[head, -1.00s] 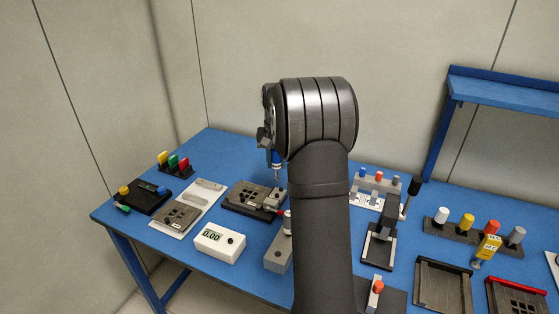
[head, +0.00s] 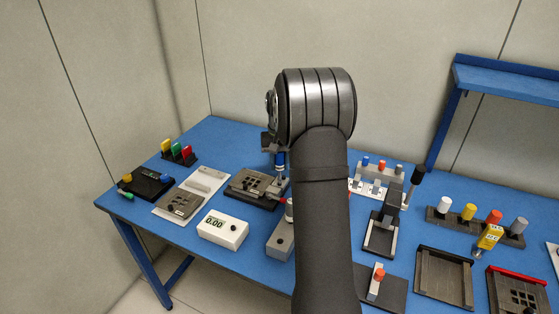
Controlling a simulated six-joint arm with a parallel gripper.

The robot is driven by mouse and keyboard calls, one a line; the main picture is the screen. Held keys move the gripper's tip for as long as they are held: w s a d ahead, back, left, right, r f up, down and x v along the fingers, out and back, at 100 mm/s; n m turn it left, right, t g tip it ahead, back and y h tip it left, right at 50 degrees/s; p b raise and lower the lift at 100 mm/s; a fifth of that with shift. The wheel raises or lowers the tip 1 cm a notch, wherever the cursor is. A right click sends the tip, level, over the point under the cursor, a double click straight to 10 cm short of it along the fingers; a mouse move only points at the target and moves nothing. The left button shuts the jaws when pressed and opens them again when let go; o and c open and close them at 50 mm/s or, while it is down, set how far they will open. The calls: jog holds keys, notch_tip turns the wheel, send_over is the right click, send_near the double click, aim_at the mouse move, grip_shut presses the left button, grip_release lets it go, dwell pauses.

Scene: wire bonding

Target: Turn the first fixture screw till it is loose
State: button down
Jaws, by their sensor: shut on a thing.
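My gripper (head: 273,146) shows only in part beside my dark wrist in the head view. It is shut on a blue-handled screwdriver (head: 280,160) that points down. The screwdriver is over the right side of the dark fixture (head: 237,190), which has a plate with square openings. Its tip is low at the fixture's grey clamp part (head: 277,186); I cannot tell whether it touches a screw. The fixture screws are too small or hidden to make out. My arm hides what lies just right of the fixture.
A white meter reading 0.00 (head: 222,230) stands in front of the fixture. A light board with another dark plate (head: 183,203) lies to its left. Coloured pieces in a rack (head: 178,151) stand behind left. Holders and trays fill the right side of the blue table.

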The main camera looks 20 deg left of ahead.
jog(key=n, duration=0.5)
jog(key=shift+n, duration=0.3)
jog(key=n, duration=0.4)
jog(key=shift+n, duration=0.3)
jog(key=m, duration=1.1)
jog(key=shift+m, duration=0.3)
jog(key=shift+f, duration=0.3)
dwell(0.5)
jog(key=n, duration=0.5)
jog(key=shift+n, duration=0.4)
jog(key=shift+f, duration=0.1)
